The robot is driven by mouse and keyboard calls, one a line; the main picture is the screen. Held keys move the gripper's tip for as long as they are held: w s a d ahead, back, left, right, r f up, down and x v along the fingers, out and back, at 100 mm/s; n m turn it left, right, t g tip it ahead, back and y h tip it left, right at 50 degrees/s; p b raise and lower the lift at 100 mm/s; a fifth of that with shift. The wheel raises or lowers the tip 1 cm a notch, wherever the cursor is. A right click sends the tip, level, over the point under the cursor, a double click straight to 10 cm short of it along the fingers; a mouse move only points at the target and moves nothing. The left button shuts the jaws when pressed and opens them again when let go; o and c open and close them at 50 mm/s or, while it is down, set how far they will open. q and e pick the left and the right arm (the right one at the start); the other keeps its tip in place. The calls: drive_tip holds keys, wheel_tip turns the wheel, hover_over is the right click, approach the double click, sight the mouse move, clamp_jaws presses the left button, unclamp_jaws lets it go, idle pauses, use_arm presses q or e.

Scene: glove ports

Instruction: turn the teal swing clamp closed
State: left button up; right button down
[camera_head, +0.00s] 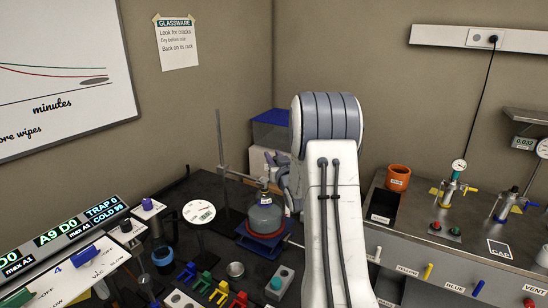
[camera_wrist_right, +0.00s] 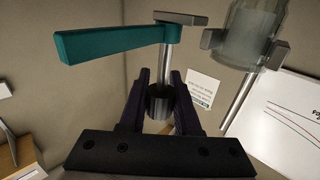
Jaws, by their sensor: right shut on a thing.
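The teal swing clamp (camera_wrist_right: 112,43) shows in the right wrist view as a long flat teal arm pointing left from a hub, with a grey metal bar at the hub's top. My right gripper (camera_wrist_right: 160,76) has its two dark fingers on either side of a grey metal cylinder (camera_wrist_right: 160,105) just below the hub. The gripper is shut on this cylinder, which looks like part of the clamp. In the head view my right arm hides most of the gripper, beside the stand (camera_head: 221,150). The teal arm cannot be made out there. My left gripper is in neither view.
A round flask (camera_head: 265,218) is held by the stand above a red and blue base (camera_head: 262,240). A blue-topped box (camera_head: 270,130) is behind. An orange pot (camera_head: 398,177) is right.

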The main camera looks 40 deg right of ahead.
drive_tip(key=m+g+h+b, duration=0.1)
drive_tip(key=b, duration=0.1)
drive_tip(key=m+h+b, duration=0.1)
drive_tip(key=h, duration=0.1)
drive_tip(key=shift+s+d+f+g+b, duration=0.1)
drive_tip(key=shift+d+f+g+b, duration=0.1)
drive_tip(key=shift+g+b, duration=0.2)
drive_tip(key=shift+s+d+r+m+g+h+p, duration=0.2)
drive_tip(key=shift+s+m+g+h+p, duration=0.45)
drive_tip(key=shift+m+g+h, duration=1.4)
drive_tip(key=shift+s+d+m+g+h+p, duration=0.35)
drive_tip(key=shift+m+g+h+p, duration=0.55)
drive_tip(key=shift+m+g, duration=2.4)
drive_tip(key=shift+s+d+r+m+g+h+p, duration=0.15)
drive_tip(key=shift+s+m+g+h+p, duration=0.75)
drive_tip(key=shift+g, duration=2.85)
drive_tip(key=shift+w+m+g+h, duration=0.25)
drive_tip(key=shift+w+m+g, duration=0.05)
drive_tip(key=shift+m, duration=0.55)
drive_tip(key=c, duration=0.6)
unclamp_jaws()
drive_tip(key=shift+f, duration=0.1)
